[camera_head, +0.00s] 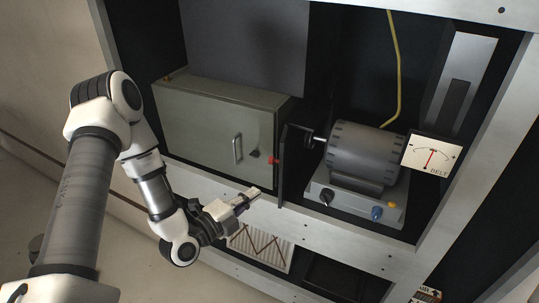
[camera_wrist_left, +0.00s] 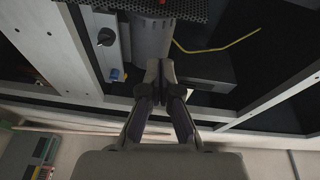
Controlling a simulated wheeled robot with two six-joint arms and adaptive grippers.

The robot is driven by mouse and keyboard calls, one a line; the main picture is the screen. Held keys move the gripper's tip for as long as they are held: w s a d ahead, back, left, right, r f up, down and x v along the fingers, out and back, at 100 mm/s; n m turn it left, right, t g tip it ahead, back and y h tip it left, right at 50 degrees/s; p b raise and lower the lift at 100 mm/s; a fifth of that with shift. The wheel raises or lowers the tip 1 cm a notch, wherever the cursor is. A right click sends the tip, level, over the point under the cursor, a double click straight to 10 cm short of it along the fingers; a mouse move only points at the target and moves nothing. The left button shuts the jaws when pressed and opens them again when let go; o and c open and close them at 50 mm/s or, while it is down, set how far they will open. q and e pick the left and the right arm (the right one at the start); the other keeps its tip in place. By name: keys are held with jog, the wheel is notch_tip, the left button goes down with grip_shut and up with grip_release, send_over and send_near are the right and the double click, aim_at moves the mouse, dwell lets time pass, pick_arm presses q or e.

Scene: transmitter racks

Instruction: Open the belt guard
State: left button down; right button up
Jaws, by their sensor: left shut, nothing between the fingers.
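The belt guard (camera_head: 284,168) is a thin dark panel standing nearly edge-on to me, between the green-grey cabinet and the motor. A red knob (camera_head: 274,160) sits on its left side. In the left wrist view, black perforated mesh (camera_wrist_left: 190,10), seemingly the guard, crosses the top edge, with a bit of red at the frame border. My left gripper (camera_head: 247,197) is shut and empty, in front of the rack's lower rail and below left of the guard, apart from it. Its closed fingers show in the wrist view (camera_wrist_left: 159,75). My right gripper is not in view.
The grey motor (camera_head: 364,155) stands on a base with knobs, right of the guard. The closed cabinet (camera_head: 215,135) with a handle is on the left. A dial meter (camera_head: 431,156) is at right. The pale rack rail (camera_head: 340,240) runs below. Open floor lies in front.

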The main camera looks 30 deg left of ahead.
pick_arm(q)
jog(key=p, duration=0.1)
send_near(279, 162)
jog(key=w+d, duration=0.3)
jog(key=d, duration=0.2)
jog(key=w+a+p, duration=0.2)
jog(key=a, duration=0.1)
jog(key=shift+w, duration=0.25)
jog(key=shift+w+a+f, duration=0.1)
jog(key=shift+a, duration=0.3)
jog(key=shift+d, duration=0.1)
jog(key=a, duration=0.2)
jog(key=shift+w+a, duration=0.1)
jog(key=shift+a, duration=0.3)
jog(key=shift+d, duration=0.15)
